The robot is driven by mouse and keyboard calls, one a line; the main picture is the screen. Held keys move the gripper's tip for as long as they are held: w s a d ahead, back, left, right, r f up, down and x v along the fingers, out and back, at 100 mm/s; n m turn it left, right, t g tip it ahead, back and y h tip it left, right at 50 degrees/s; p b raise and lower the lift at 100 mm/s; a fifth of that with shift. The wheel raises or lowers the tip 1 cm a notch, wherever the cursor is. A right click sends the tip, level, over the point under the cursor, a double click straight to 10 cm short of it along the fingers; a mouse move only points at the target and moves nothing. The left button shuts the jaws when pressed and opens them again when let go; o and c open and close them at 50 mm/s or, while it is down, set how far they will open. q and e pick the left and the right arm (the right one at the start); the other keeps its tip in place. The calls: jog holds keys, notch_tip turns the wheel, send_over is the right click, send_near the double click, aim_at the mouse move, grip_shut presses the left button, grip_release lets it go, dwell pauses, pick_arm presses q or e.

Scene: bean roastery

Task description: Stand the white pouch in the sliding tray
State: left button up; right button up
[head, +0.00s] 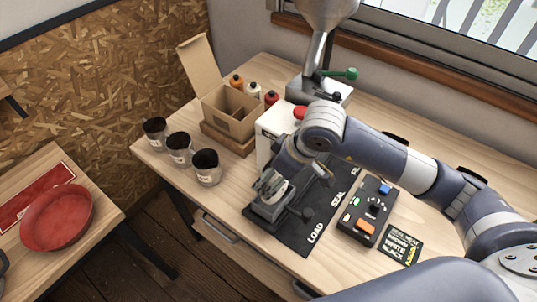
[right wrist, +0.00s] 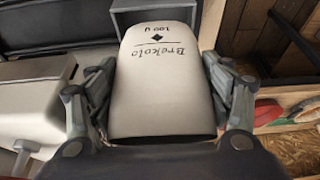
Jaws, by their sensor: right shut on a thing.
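The white pouch (right wrist: 160,85), printed "Brekolo 100 g" and upside down in the right wrist view, is between the two fingers of my right gripper (right wrist: 158,105). The gripper is shut on its sides. In the head view the right gripper (head: 270,187) is low over the LOAD end of the black base plate (head: 318,215), and it mostly hides the pouch. A grey open-topped part, apparently the sliding tray (right wrist: 150,17), shows just beyond the pouch in the right wrist view. I cannot tell whether the pouch rests in it. My left gripper is not in view.
A white machine (head: 265,145) stands behind the gripper. Right of the plate are a control box (head: 365,212) and a black card (head: 400,244). Three bean jars (head: 180,150) and an open cardboard box (head: 229,112) stand left. A red bowl (head: 57,217) is on another table.

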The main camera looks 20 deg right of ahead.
jog(key=shift+w, duration=0.6)
jog(key=shift+s+f, duration=0.3)
jog(key=shift+s, duration=0.1)
notch_tip(320, 180, down, 2)
jog(key=shift+w+f+b, duration=0.15)
jog(key=shift+b, duration=0.95)
notch_tip(320, 180, down, 2)
jog(key=b, duration=0.3)
jog(key=shift+f, duration=0.25)
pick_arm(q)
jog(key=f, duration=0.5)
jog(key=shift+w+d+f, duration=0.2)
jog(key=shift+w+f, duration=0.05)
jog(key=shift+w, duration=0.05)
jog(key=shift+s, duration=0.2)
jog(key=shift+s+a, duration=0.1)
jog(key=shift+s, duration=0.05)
pick_arm(e)
jog(key=o, duration=1.2)
jog(key=shift+o, duration=0.4)
jog(key=shift+r, duration=0.1)
